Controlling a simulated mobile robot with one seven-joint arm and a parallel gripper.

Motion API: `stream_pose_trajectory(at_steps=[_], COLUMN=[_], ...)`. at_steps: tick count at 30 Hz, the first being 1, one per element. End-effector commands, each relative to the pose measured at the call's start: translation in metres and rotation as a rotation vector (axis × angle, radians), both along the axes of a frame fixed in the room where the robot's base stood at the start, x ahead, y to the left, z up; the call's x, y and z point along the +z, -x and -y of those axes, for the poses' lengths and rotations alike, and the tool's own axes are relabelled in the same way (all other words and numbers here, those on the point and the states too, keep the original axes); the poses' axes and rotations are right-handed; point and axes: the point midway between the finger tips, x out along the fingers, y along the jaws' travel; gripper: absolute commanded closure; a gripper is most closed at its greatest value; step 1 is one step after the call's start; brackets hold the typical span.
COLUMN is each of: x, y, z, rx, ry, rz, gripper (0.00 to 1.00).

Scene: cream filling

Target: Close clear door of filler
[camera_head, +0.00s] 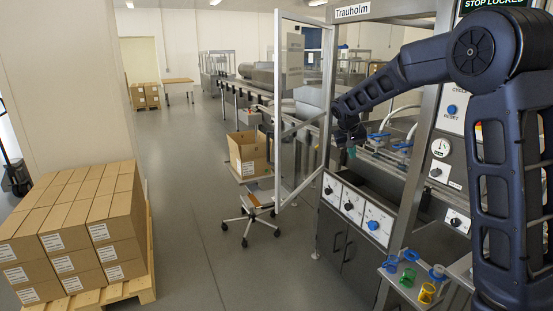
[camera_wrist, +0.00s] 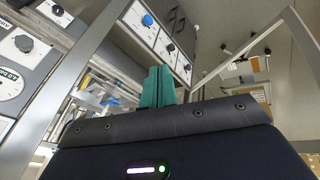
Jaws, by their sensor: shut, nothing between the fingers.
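The clear door (camera_head: 279,100) of the filler stands open in the head view, swung out to the left of the machine opening. Its light metal frame holds a see-through pane. The filler (camera_head: 333,225) has a "Trauholm" label on top and a front panel with knobs. My gripper (camera_head: 351,150) is at the opening, to the right of the door and apart from it. In the wrist view the teal fingers of my gripper (camera_wrist: 157,82) are together with nothing between them. A frame bar of the door (camera_wrist: 304,42) shows at the right of that view.
Stacked cartons on a pallet (camera_head: 147,270) stand at the left. A wheeled stand (camera_head: 250,214) with an open carton (camera_head: 250,160) is just left of the door. Coloured parts (camera_head: 408,277) lie on a shelf at the lower right. The grey floor in the middle is clear.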

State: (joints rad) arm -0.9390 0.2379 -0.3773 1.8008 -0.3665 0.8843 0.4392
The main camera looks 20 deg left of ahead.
Motion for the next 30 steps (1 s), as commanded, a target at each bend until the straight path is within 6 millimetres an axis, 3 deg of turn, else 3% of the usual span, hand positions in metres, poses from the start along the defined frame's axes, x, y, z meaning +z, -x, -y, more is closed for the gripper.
stream_pose_trajectory(at_steps=[1,9,18,23,30], x=[-0.008,-0.044,-0.089,-0.109,-0.118], y=[-0.003,-0.01,0.018,0.031,0.023], z=[-0.025,-0.142,-0.28,-0.329,-0.353], rx=[0.021,0.111,0.236,0.31,0.406], ry=[0.02,0.109,0.199,0.307,0.665], rz=[0.012,0.102,0.237,0.319,0.468], gripper=[1.0,1.0,1.0,1.0,1.0])
